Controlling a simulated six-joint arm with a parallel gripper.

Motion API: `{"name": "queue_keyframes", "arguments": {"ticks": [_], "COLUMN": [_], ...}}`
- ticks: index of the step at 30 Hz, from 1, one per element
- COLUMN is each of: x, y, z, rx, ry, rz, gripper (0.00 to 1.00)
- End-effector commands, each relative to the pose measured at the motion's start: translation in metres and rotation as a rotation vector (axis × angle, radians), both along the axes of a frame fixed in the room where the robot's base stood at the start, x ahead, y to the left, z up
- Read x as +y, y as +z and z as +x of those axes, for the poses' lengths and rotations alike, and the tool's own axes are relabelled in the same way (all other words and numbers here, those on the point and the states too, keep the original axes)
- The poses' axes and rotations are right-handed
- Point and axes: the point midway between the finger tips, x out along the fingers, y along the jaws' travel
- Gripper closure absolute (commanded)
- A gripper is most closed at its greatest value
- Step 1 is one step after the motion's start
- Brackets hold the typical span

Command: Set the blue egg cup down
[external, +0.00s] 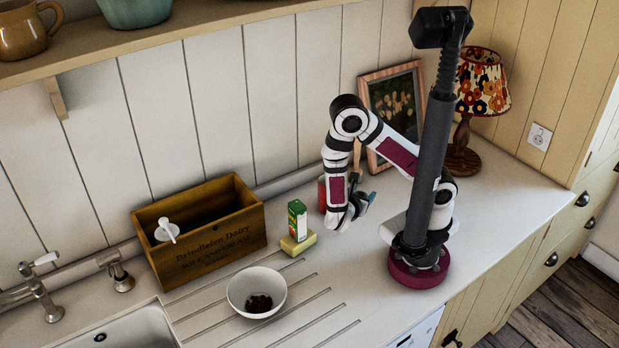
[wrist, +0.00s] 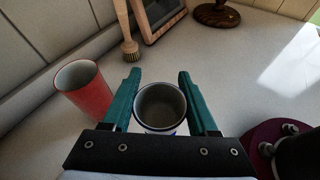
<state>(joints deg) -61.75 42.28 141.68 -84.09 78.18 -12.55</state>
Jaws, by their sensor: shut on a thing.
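The egg cup (wrist: 161,106) sits between the two green fingers of my gripper (wrist: 158,76) in the wrist view. I look down into its grey, empty-looking inside, and a little blue shows low on its outside. My gripper is shut on it, with a finger on either side. In the external view my gripper (external: 366,198) is low over the worktop, in front of the picture frame. The cup cannot be made out there. Whether its base touches the worktop is hidden.
A red cup (wrist: 83,92) stands close left of my gripper. A brush (wrist: 128,40), picture frame (external: 394,105) and lamp (external: 480,90) are behind. A carton (external: 297,219), yellow block (external: 298,243), white bowl (external: 256,283) and wooden crate (external: 207,247) stand left. Bare worktop (wrist: 235,70) lies right.

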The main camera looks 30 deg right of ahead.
Motion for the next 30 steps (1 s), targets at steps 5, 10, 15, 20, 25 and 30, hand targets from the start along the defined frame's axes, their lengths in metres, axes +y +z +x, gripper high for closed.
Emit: {"name": "queue_keyframes", "arguments": {"ticks": [5,10,15,20,25,30], "x": [0.0,0.0,0.0,0.0,0.0,0.0], "y": [-0.033,-0.068,-0.076,-0.076,-0.078,-0.078], "z": [0.0,0.0,0.0,0.0,0.0,0.0], "rx": [0.003,0.001,-0.001,0.0,0.0,0.0], "ry": [0.0,0.001,0.001,0.001,0.001,0.001], "rz": [-0.004,-0.003,0.001,0.0,0.0,0.0], "gripper": [1.0,1.0,1.0,1.0,0.24,0.11]}}
